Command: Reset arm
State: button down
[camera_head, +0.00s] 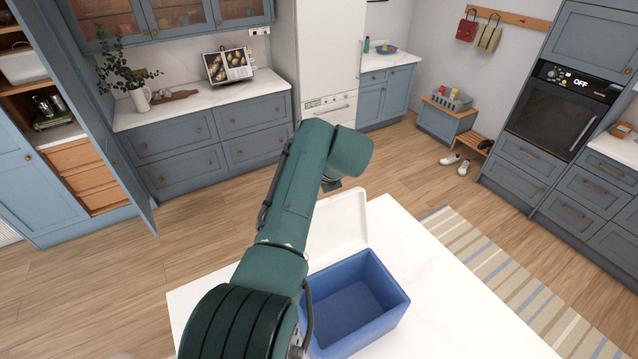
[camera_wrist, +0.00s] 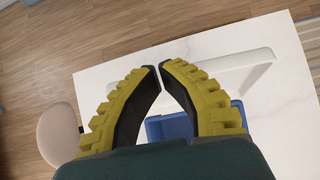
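My green arm reaches over a white table (camera_head: 415,255) in the head view, bent at its top. My gripper (camera_wrist: 160,66) shows in the wrist view, with two yellow ribbed fingers with black inner pads. Its fingertips come together with nothing seen between them, so it looks shut and empty. In the head view the fingers are hidden behind the arm. An open blue box (camera_head: 385,318) stands on the table beside my arm, and its visible inside is empty. Its white lid (camera_head: 340,222) is raised at the back. Part of the blue box (camera_wrist: 172,127) shows behind the fingers.
A beige round seat (camera_wrist: 60,135) stands by the table edge in the wrist view. A tall cupboard door (camera_head: 112,130) stands open at the left. A counter (camera_head: 205,95) with a plant and a picture stand lies behind. Wooden floor (camera_head: 200,215) is clear between.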

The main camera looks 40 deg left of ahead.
jog(key=w+d+f+m+t+h, duration=0.1)
jog(key=w+d+f, duration=0.1)
jog(key=d+f, duration=0.45)
jog(key=w+d+f+m, duration=0.1)
jog(key=w+d+f, duration=0.25)
jog(key=d, duration=0.55)
jog(key=w+d+r+n+t+h, duration=0.1)
jog(key=d+r+n+t+h, duration=0.3)
jog(key=d, duration=1.1)
jog(key=s+d+r+n+t+y, duration=0.1)
jog(key=s+d+r+n+t, duration=0.25)
jog(key=d+r+t, duration=0.35)
jog(key=s+d+r+n+t+h, duration=0.2)
jog(key=s+d+r+n+t, duration=0.1)
jog(key=s+r+n, duration=0.5)
jog(key=s+d+r+n+t+h, duration=0.2)
jog(key=s+d+r+n+t, duration=0.2)
jog(key=s+r+n, duration=0.4)
jog(key=s+r, duration=0.4)
jog(key=r, duration=0.5)
jog(key=shift+s+d+r, duration=0.2)
jog(key=shift+s, duration=0.05)
